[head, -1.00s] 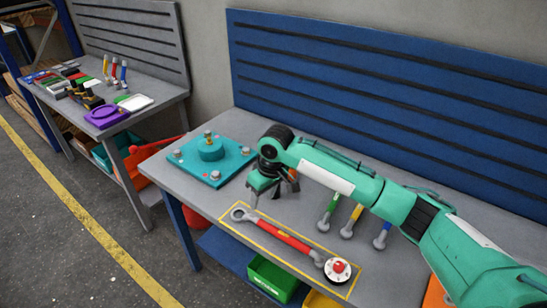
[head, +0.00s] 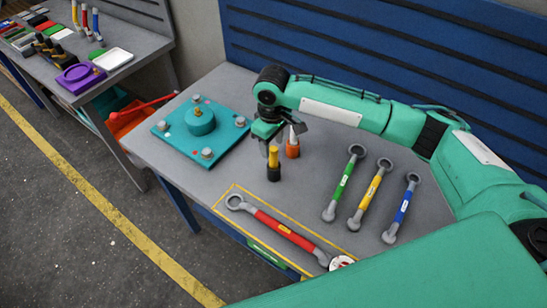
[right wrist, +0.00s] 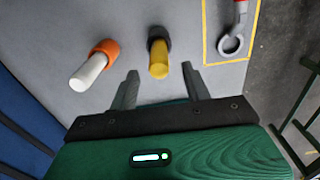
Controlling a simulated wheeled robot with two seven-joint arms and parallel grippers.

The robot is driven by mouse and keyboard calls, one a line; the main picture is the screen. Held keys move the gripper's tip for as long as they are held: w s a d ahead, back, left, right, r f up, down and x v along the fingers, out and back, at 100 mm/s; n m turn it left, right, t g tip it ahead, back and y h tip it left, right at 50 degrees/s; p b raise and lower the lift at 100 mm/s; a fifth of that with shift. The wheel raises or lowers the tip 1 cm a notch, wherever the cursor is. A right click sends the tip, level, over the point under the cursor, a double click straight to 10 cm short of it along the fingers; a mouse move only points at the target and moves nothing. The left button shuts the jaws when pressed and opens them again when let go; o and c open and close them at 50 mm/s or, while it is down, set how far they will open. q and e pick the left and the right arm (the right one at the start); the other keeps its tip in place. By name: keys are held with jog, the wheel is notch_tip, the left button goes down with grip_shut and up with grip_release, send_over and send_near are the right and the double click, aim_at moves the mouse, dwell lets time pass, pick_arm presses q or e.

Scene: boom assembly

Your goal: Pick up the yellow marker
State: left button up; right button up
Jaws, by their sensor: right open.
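The yellow marker (head: 273,160) has a yellow upper part and a black lower part. It stands upright on the grey workbench. My right gripper (head: 282,140) is open and empty just behind it. In the right wrist view, the yellow marker (right wrist: 158,58) lies just ahead of the open fingertips (right wrist: 160,72), roughly in line with the gap between them. An orange marker with a white top (head: 292,148) stands close behind it and to the right; it also shows in the right wrist view (right wrist: 94,66), left of the fingers. My left gripper is not in view.
A teal plate (head: 205,150) with a round boss and several knobs lies left of the gripper. A red wrench (head: 285,232) lies in a yellow outline at the front. Green (head: 344,183), yellow (head: 370,195) and blue (head: 403,208) wrenches lie to the right.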

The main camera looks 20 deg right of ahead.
aim_at(274, 156)
notch_tip(274, 156, down, 2)
jog(key=shift+d+f+p, duration=0.1)
jog(key=shift+p, duration=0.6)
notch_tip(274, 156, down, 3)
jog(key=shift+s+d+f+p, duration=0.1)
jog(key=shift+s+p, duration=0.05)
jog(key=shift+p, duration=0.3)
jog(key=shift+f, duration=0.2)
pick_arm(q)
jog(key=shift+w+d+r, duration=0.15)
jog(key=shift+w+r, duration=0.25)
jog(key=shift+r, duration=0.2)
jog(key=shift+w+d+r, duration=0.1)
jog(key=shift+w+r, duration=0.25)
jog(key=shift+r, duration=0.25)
pick_arm(e)
grip_shut()
